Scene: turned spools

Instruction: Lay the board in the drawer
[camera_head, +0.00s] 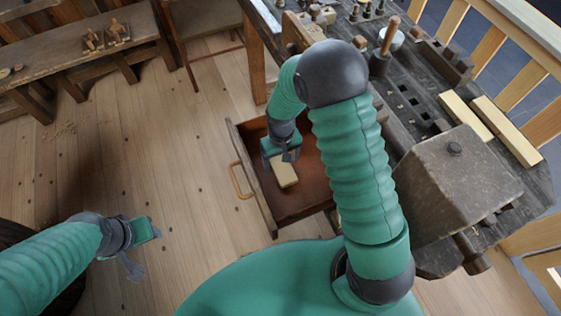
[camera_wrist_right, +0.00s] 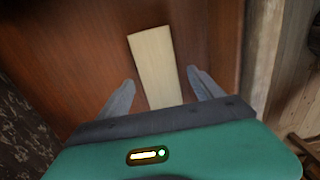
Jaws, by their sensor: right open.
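The drawer (camera_head: 310,205) is pulled out from under the workbench, with a reddish-brown inside and a curved handle on its front. The pale board (camera_head: 285,174) is inside the drawer; it also shows in the right wrist view (camera_wrist_right: 153,62) against the drawer's floor. My right gripper (camera_head: 289,156) is inside the drawer area at the board's far end. In the right wrist view its two fingers (camera_wrist_right: 162,88) are spread apart on either side of the board, with gaps to both sides of it. My left gripper (camera_head: 132,262) hangs over the floor at the left, its fingers hard to make out.
The workbench (camera_head: 420,65) at the right holds pegs, a mallet-like tool (camera_head: 389,40), pale wooden strips (camera_head: 507,132) and a large grey block (camera_head: 457,180). A low bench (camera_head: 75,50) stands at the upper left. The floor (camera_head: 150,150) left of the drawer is clear.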

